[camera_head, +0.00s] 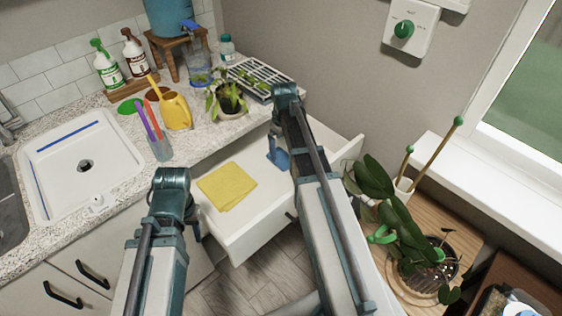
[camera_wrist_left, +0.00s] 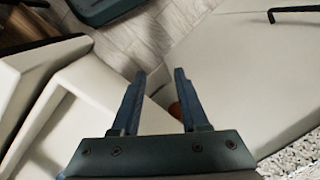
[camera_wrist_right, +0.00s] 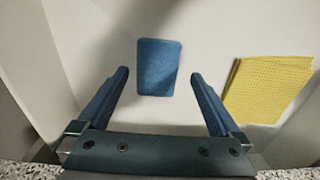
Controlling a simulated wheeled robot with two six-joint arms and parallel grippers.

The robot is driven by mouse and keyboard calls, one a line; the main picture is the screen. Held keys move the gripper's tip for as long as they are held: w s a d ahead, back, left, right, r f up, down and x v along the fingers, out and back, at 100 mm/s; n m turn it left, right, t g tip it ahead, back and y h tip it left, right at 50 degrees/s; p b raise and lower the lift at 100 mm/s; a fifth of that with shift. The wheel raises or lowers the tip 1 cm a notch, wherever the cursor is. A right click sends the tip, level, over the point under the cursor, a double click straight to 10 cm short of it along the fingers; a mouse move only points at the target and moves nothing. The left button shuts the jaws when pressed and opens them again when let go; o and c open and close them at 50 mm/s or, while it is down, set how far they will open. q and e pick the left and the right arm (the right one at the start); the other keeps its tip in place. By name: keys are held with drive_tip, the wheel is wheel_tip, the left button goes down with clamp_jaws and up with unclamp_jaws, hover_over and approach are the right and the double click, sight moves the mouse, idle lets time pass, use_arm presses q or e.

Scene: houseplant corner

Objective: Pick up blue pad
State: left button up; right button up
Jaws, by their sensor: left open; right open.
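The blue pad (camera_wrist_right: 158,67) lies flat on the white floor of the open drawer (camera_head: 245,240). In the right wrist view it shows between and just beyond the fingertips of my right gripper (camera_wrist_right: 159,76), which is open and empty above it. In the head view the pad (camera_head: 283,161) is partly hidden by my right arm and finger. My left gripper (camera_wrist_left: 157,74) is open and empty, outside the drawer at its left front.
A folded yellow cloth (camera_head: 228,186) lies in the drawer beside the pad; it also shows in the right wrist view (camera_wrist_right: 268,88). The speckled counter (camera_head: 205,140) with a potted plant (camera_head: 230,98) overhangs the drawer's back. A wooden stand with a plant (camera_head: 430,262) is at right.

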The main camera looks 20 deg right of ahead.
sight(284, 159)
drive_tip(key=shift+d+f+b, duration=0.15)
drive_tip(key=shift+f+b, duration=2.4)
drive_tip(key=shift+f, duration=0.1)
drive_tip(key=shift+r, duration=0.1)
drive_tip(key=c, duration=1.1)
wheel_tip(284, 159, up, 10)
drive_tip(key=p, duration=1)
